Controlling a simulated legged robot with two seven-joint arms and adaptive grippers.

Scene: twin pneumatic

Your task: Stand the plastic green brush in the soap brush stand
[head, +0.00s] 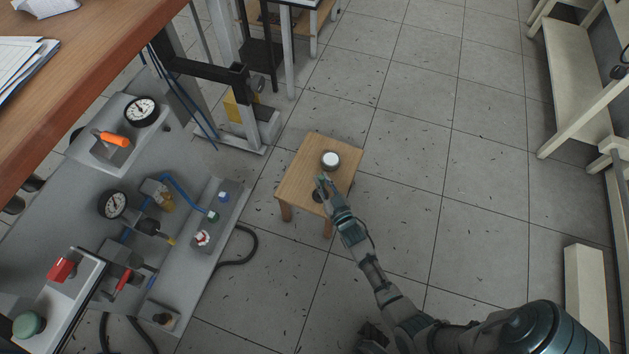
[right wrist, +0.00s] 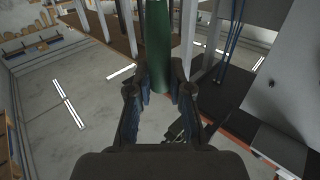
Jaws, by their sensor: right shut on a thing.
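My right gripper (head: 323,186) is over the small wooden stool in the head view. It is shut on the green brush (right wrist: 157,45), which fills the gap between its fingers in the right wrist view and runs out past the top edge. In the head view only a small green bit of the brush (head: 321,180) shows at the fingertips. A round, white-topped grey container (head: 331,160) stands on the stool just beyond the gripper, apart from it. I cannot tell for sure whether this is the soap brush stand. A dark round thing (head: 317,196) is partly hidden beside the gripper. My left gripper is not in view.
The wooden stool (head: 297,180) is small, with open tiled floor to its right. A grey pneumatic panel (head: 85,190) with gauges, valves and hoses stands at left. A wooden worktop (head: 120,45) is at upper left, and a pale bench (head: 580,75) at upper right.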

